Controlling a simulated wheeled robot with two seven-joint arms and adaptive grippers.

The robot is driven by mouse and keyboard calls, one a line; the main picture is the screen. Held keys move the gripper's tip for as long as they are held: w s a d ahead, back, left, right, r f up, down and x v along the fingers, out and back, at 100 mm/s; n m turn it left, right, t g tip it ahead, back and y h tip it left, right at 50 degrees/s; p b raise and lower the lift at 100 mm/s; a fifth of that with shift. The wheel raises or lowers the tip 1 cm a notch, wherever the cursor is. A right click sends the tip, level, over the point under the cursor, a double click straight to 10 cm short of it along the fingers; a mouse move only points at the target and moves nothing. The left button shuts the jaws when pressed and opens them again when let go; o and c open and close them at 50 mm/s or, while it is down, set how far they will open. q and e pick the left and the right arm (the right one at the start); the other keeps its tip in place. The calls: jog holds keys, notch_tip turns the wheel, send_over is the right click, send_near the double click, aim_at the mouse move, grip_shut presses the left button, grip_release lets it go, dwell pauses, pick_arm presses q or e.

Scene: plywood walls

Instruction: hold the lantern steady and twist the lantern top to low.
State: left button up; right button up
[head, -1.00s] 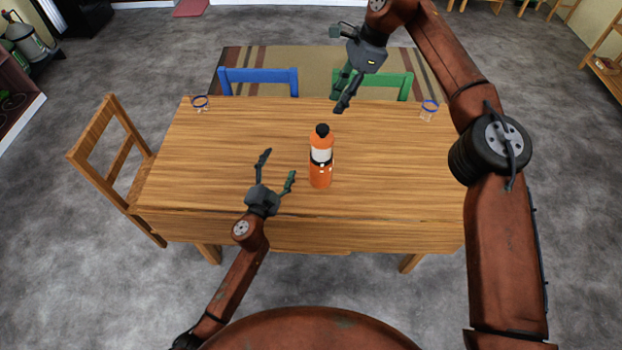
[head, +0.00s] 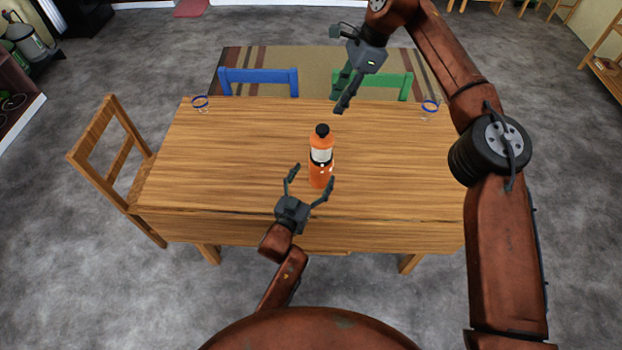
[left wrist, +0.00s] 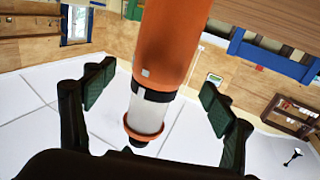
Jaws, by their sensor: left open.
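The lantern (head: 320,145) is an orange bottle-like body with a pale band and a black top. My left gripper (head: 312,180) is open just in front of the lantern. In the left wrist view the lantern (left wrist: 168,50) lies between the two spread fingers, with no clear contact. My right gripper (head: 340,90) hangs beyond and above the lantern, near the table's far edge. Its fingers overlap in this view, so its opening is unclear.
A blue chair (head: 258,77) and a green chair (head: 395,84) are at the far side. A wooden chair (head: 110,160) is at the left. The tabletop around the lantern is clear.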

aim_at(321, 162)
pick_arm(q)
jog(key=shift+x, duration=3.2)
jog(key=shift+c, duration=0.2)
